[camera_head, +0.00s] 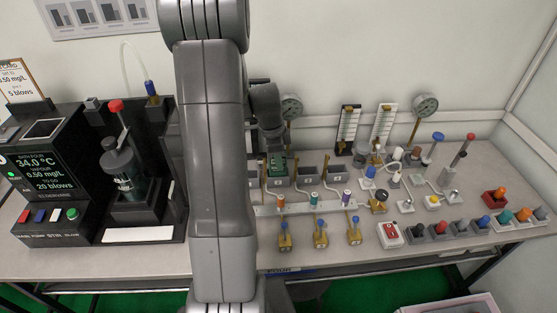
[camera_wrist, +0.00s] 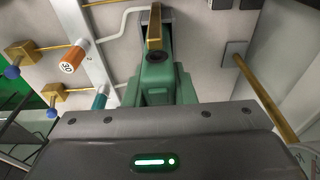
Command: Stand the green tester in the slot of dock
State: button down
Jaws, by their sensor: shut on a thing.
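The green tester (camera_head: 277,168) shows below my gripper (camera_head: 275,151) in the head view, among a row of dark blocks at the back of the bench. In the wrist view the green tester (camera_wrist: 155,82) has a round black spot on its face and extends away from the grey gripper body at the bottom. My gripper is shut on it; the fingertips are not clear. The tester's lower end, and whether it touches the bench or a block, is hidden. I cannot tell which block is the dock; dark blocks (camera_head: 306,172) stand just right of the tester.
A pale manifold with coloured knobs (camera_head: 314,197) and brass valves (camera_head: 320,234) lies in front. A black machine (camera_head: 134,180) stands left. Gauges (camera_head: 425,106) stand at the back right; several small coloured devices (camera_head: 437,230) crowd the right. My arm hides the bench's middle.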

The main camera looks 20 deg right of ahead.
jog(key=shift+f, duration=0.35)
jog(key=shift+f, duration=0.15)
jog(key=c, duration=1.2)
grip_release()
jog(key=r, duration=0.4)
jog(key=a+r, duration=0.1)
jog(key=r, duration=0.7)
jog(key=shift+w+a+r, duration=0.1)
jog(key=shift+w+a, duration=0.1)
jog(key=shift+a, duration=0.15)
